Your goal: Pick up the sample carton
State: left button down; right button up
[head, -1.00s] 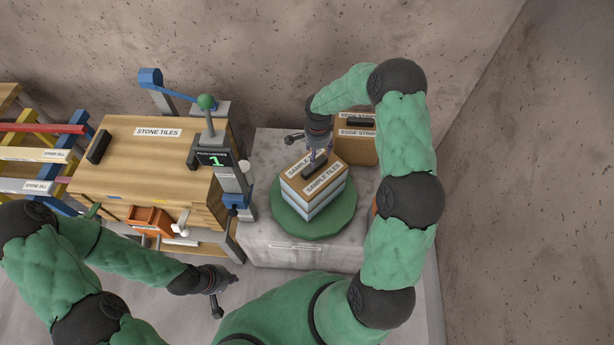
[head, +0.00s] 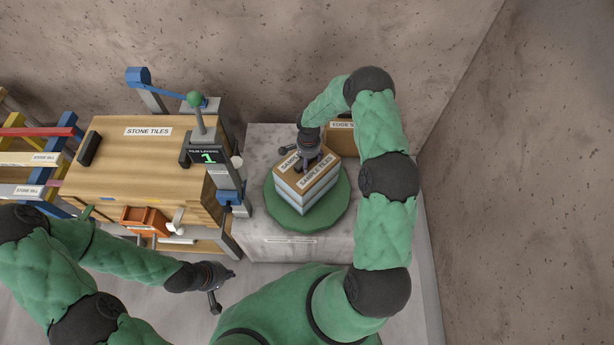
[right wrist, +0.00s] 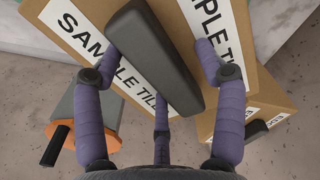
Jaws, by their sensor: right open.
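The sample carton (head: 305,190) is a brown-topped box with pale sides and "SAMPLE TILES" labels, standing on a round green disc (head: 335,207). In the right wrist view, a dark bar handle (right wrist: 155,55) runs along its top. My right gripper (head: 311,160) is low over the carton's top. In the right wrist view, its purple fingers (right wrist: 161,75) are spread on both sides of the handle, with a third finger near the handle's lower end; they look open. My left gripper (head: 226,290) is low at the left, away from the carton, fingers apart and empty.
An "EDGE STRIPS" carton (head: 342,137) stands close behind the sample carton. A grey stone-topped cabinet (head: 262,150) bears both. To the left are a wooden stone tiles stack (head: 145,165), a post with a green ball (head: 194,98) and an orange bin (head: 145,220).

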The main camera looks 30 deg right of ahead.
jog(key=c, duration=1.4)
jog(key=shift+w+r, duration=0.1)
grip_shut()
